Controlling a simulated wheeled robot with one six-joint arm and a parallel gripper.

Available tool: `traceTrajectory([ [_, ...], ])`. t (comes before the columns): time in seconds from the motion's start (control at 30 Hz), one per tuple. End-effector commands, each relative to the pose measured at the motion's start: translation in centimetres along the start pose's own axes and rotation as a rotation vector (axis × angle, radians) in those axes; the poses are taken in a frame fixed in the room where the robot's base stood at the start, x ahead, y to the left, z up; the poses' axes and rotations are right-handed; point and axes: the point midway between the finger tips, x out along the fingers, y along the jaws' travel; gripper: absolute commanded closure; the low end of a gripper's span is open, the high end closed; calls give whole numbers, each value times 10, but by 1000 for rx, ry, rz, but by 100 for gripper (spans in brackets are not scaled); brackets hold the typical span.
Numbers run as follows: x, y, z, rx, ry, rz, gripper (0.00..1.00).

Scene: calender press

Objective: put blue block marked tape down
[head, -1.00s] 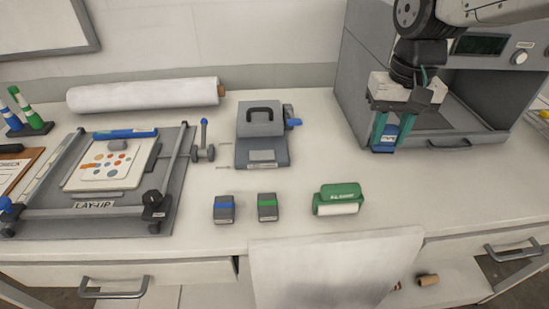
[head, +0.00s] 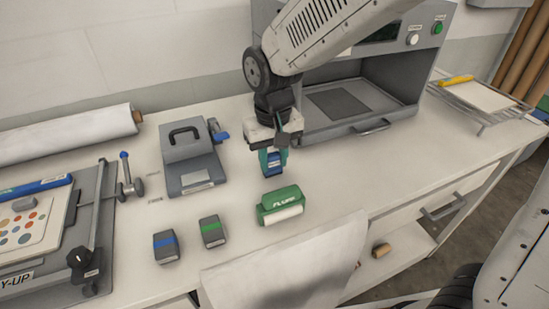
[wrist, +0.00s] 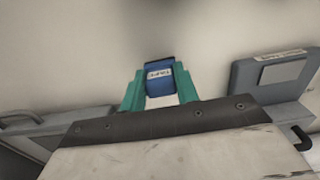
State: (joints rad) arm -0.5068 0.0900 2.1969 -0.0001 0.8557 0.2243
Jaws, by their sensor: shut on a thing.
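The blue block marked tape (head: 272,163) is between the teal fingers of my gripper (head: 274,158) in the head view. The wrist view shows the block (wrist: 160,80) pinched between both fingertips (wrist: 160,90), its white label facing the camera. My gripper is shut on it, fingers pointing down, just behind the green block (head: 281,206) on the white bench. I cannot tell whether the block's underside touches the bench.
A grey press with a handle (head: 190,160) stands to the left. Blue-banded (head: 166,246) and green-banded (head: 213,232) grey blocks sit in front. A large oven-like machine (head: 355,85) stands behind right. The bench right of my gripper (head: 370,170) is clear.

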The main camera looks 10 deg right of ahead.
Motion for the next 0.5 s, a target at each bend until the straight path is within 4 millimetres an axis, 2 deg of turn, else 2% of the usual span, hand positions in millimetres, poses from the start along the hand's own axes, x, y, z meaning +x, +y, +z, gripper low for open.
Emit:
traceTrajectory([
  [0.37, 7, 2, 0, 3, 1, 0, 88],
  [0.4, 7, 2, 0, 3, 1, 0, 64],
  [0.47, 7, 2, 0, 3, 2, 0, 48],
  [0.5, 7, 2, 0, 3, 2, 0, 48],
])
